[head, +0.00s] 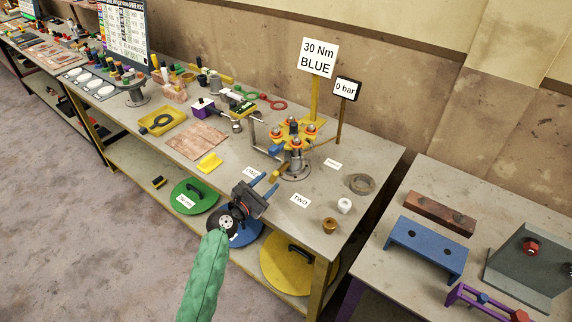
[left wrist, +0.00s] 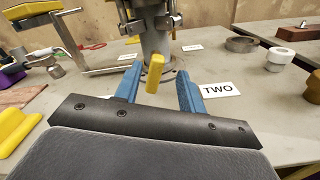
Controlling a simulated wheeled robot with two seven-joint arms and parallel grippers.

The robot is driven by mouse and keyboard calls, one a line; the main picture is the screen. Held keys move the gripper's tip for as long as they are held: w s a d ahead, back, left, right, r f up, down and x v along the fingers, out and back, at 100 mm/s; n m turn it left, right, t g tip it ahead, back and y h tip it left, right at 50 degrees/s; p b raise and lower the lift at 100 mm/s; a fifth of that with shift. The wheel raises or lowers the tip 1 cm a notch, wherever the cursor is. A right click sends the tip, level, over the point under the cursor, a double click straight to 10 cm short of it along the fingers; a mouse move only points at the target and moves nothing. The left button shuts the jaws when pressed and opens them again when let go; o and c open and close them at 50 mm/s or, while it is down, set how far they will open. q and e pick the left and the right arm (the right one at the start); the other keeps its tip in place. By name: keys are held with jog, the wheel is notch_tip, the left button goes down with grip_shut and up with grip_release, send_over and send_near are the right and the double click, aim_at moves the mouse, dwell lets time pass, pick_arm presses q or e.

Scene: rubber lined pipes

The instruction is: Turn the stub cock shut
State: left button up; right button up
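A grey pipe stub on a round foot (head: 295,172) stands on the bench under a yellow flange with orange-red bolts (head: 297,135). A small yellow lever (head: 277,174), which looks like the cock's handle, sticks out low at the stub's near side. It also shows in the left wrist view (left wrist: 155,72), tilted slightly from upright. My left gripper (head: 264,184) has blue fingers, spread apart and empty. In the left wrist view, the lever appears between the fingertips (left wrist: 159,84); whether they touch it I cannot tell. My right gripper is out of view.
Cards "ONE" (head: 251,173) and "TWO" (head: 300,200) lie near the stub. A grey ring (head: 362,184), a white fitting (head: 344,205) and a brass fitting (head: 329,225) stand to the right. The "0 bar" sign (head: 346,88) stands behind. A bent grey pipe (head: 262,138) runs left of the stub.

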aim_at(274, 175)
pick_arm(q)
jog(key=shift+w+d+r, duration=0.15)
jog(key=shift+w+r, duration=0.05)
jog(key=shift+w+r+p, duration=0.15)
jog(key=shift+r+p, duration=0.1)
jog(key=shift+p, duration=0.1)
jog(key=x, duration=0.1)
jog(key=p+x, duration=0.1)
jog(key=x, duration=0.3)
jog(key=shift+w+d+f, duration=0.1)
jog(key=shift+f, duration=0.2)
jog(key=shift+w+r, duration=0.1)
jog(key=shift+w, duration=0.05)
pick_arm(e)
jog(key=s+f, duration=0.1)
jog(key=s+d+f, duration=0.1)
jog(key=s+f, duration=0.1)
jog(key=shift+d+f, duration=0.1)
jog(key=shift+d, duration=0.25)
pick_arm(q)
jog(key=shift+w+d, duration=0.1)
jog(key=shift+d, duration=0.1)
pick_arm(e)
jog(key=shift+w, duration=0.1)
pick_arm(q)
grip_shut()
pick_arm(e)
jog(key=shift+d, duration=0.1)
